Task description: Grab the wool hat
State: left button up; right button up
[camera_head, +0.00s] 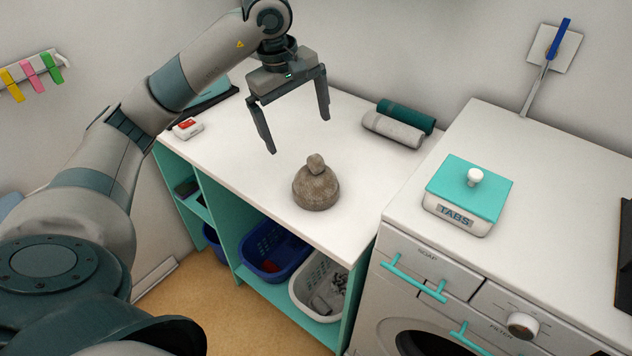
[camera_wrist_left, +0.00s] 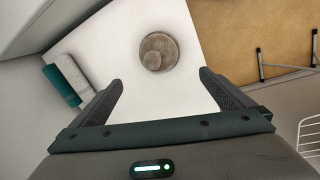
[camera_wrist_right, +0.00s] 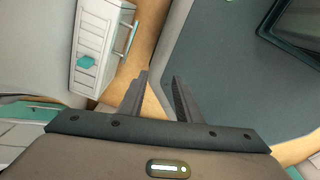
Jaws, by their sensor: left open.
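The wool hat (camera_head: 316,187) is a grey-brown knitted beanie with a pompom, standing upright on the white countertop (camera_head: 240,160). In the left wrist view the hat (camera_wrist_left: 157,51) shows from above, beyond the fingertips. My left gripper (camera_head: 298,134) is open and empty, above the counter and behind the hat in the head view. Its fingers do not touch the hat. My right gripper (camera_wrist_right: 160,76) shows only in the right wrist view. Its fingers are partly apart with nothing between them, away from the hat.
Rolled grey (camera_head: 393,130) and teal (camera_head: 406,116) towels lie at the counter's back. A red-and-white box (camera_head: 187,128) lies at the left. The washing machine (camera_head: 560,180), bearing a tabs box (camera_head: 468,192), stands right. Baskets (camera_head: 318,285) sit below. Counter around the hat is clear.

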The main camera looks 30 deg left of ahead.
aim_at(308, 161)
pick_arm(q)
jog(key=f+p, duration=0.1)
jog(key=f, duration=0.2)
jog(key=w+f+p, duration=0.1)
jog(key=f+p, duration=0.1)
jog(key=f, duration=0.2)
jog(key=w+d+f+p, duration=0.1)
jog(key=f+p, duration=0.1)
jog(key=f, duration=0.2)
jog(key=shift+w+f, duration=0.2)
jog(key=shift+f, duration=0.35)
jog(key=shift+d+f+p, duration=0.15)
jog(key=shift+f+p, duration=0.4)
jog(key=shift+p, duration=0.3)
jog(key=shift+w+d+f+p, duration=0.1)
jog(key=shift+d+f+p, duration=0.1)
jog(key=shift+f+p, duration=0.6)
jog(key=shift+w+f+p, duration=0.25)
jog(key=shift+f+p, duration=0.05)
jog(key=shift+f, duration=0.9)
